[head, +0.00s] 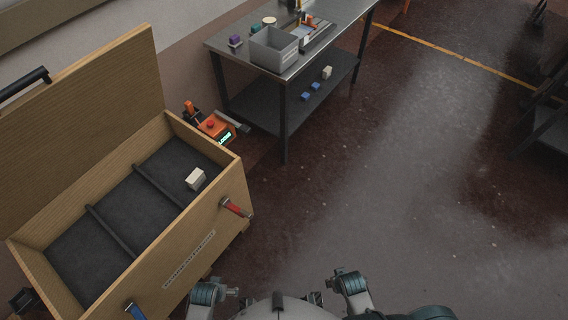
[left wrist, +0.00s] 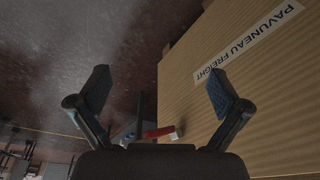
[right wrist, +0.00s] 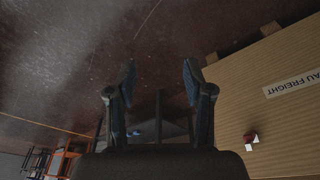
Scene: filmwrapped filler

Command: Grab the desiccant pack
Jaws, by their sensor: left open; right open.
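A small whitish block-like pack (head: 195,179), which looks like the desiccant pack, lies on the dark floor of the open wooden crate (head: 236,190), in the compartment nearest the table. Neither wrist view shows it. My left gripper (left wrist: 159,85) is open and empty, outside the crate beside its labelled wall. My right gripper (right wrist: 159,75) is open with a narrower gap, empty, also outside the crate and farther from that wall. Both are low at the bottom of the head view, apart from the pack.
Dark dividers (head: 158,185) cross the crate; its raised lid (head: 85,110) stands at the left. Red (head: 236,208) and blue (head: 135,312) latches stick out from the near wall. An orange device (head: 214,127) sits behind. A metal table (head: 335,20) holds a grey bin (head: 273,50).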

